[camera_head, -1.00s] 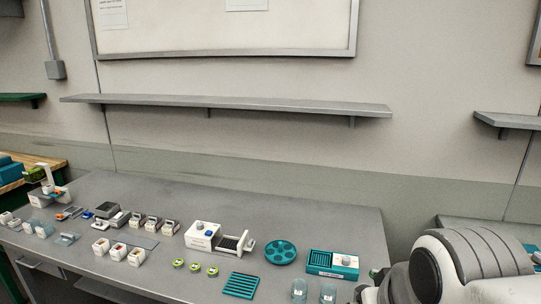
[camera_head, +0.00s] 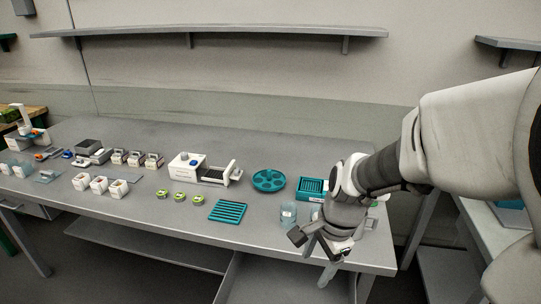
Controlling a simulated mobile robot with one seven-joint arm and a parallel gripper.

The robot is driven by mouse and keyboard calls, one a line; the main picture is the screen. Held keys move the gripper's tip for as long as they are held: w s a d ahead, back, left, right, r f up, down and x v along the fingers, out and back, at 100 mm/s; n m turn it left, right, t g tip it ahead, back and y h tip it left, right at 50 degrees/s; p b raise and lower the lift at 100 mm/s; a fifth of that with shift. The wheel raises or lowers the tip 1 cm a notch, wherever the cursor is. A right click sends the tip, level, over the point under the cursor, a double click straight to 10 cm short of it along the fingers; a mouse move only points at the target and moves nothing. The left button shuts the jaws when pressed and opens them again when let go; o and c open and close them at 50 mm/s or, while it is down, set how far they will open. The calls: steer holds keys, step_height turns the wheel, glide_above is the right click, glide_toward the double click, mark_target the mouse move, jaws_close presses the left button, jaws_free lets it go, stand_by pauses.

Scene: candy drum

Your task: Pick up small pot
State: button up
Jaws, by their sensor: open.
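I cannot tell for certain which vessel is the small pot. Candidates are several low green-rimmed round pots (camera_head: 178,197) in a row near the table's front edge, and clear cups at the right. One clear cup (camera_head: 288,213) stands just left of my gripper. A second clear cup (camera_head: 315,213) is mostly hidden behind it. My gripper (camera_head: 315,254) is open, pointing down near the table's front right edge. I see nothing between its fingers. The green pots are well to its left.
A teal slatted rack (camera_head: 228,211), a teal round tray (camera_head: 268,181) and a white machine with a drawer (camera_head: 187,166) stand on the grey table (camera_head: 330,160). White bins (camera_head: 99,185) stand further left. A teal box (camera_head: 311,188) is partly behind my arm.

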steer(key=w+f+m+b, duration=0.1)
steer(key=f+m+b, duration=0.1)
steer(key=f, duration=0.7)
steer(key=w+d+f+m+g+h+b, duration=0.1)
steer(key=f+m+b, duration=0.1)
steer(key=f+b, duration=0.3)
steer(key=w+d+f+m+b, duration=0.1)
steer(key=f+m+b, duration=0.2)
steer(key=f, duration=1)
steer(key=shift+g+h+b, duration=0.3)
steer(key=shift+w+a+f+b, duration=0.15)
steer(key=shift+f+b, duration=0.4)
steer(key=shift+f, duration=0.5)
steer(key=shift+w+d+f+b, duration=0.15)
steer(key=shift+f+b, duration=0.4)
steer(key=shift+f, duration=0.55)
steer(key=shift+w+a+f+b, duration=0.2)
steer(key=shift+f+b, duration=0.35)
steer(key=shift+f, duration=0.5)
steer(key=shift+r, duration=0.1)
jaws_close()
